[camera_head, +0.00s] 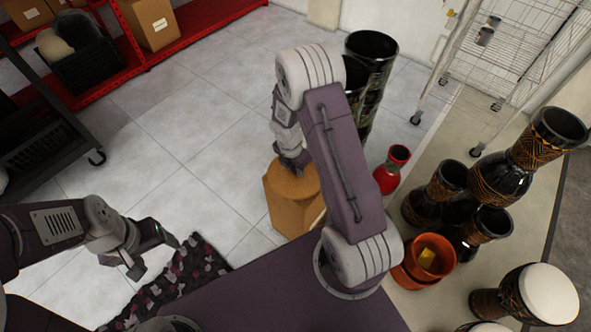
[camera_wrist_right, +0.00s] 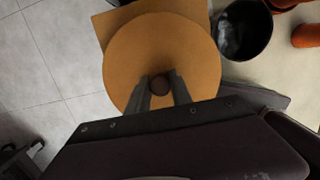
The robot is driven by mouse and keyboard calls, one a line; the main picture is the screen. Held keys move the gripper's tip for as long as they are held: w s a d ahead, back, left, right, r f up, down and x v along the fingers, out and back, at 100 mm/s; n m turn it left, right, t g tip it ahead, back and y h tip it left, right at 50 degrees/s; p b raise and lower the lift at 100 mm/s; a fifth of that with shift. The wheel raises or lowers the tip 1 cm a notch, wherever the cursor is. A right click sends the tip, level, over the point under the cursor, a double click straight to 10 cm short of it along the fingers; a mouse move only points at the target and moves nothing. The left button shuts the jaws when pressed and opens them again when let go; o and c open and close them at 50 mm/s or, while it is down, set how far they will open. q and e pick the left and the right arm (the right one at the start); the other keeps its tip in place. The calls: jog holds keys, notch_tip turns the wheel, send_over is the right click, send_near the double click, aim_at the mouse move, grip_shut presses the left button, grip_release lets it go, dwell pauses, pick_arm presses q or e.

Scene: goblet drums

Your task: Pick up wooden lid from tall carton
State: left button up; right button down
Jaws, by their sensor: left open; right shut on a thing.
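The wooden lid (camera_wrist_right: 163,50) is a round, light-brown disc with a small dark knob (camera_wrist_right: 160,85) at its centre. It lies over the tall carton (camera_wrist_right: 103,22), whose corner shows past the lid in the right wrist view. In the head view the lid (camera_head: 289,184) is partly hidden by my right arm, above the carton (camera_head: 288,215). My right gripper (camera_wrist_right: 160,88) is shut on the lid's knob, one finger on each side. I cannot tell whether the lid is raised off the carton. My left gripper (camera_head: 136,262) is open and empty, at the lower left, away from the carton.
A red vase (camera_head: 391,170) and a tall dark drum (camera_head: 372,75) stand close to the carton's right. Several goblet drums (camera_head: 505,170) and an orange pot (camera_head: 425,258) stand further right. A patterned rug (camera_head: 190,270) lies at the lower left. The tiled floor left of the carton is clear.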

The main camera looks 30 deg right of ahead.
jog(key=s+d+r+p, duration=0.4)
jog(key=s+d+r, duration=0.3)
jog(key=d+r, duration=0.1)
jog(key=shift+s+d+r, duration=0.15)
jog(key=shift+s+d, duration=0.2)
jog(key=shift+s, duration=0.05)
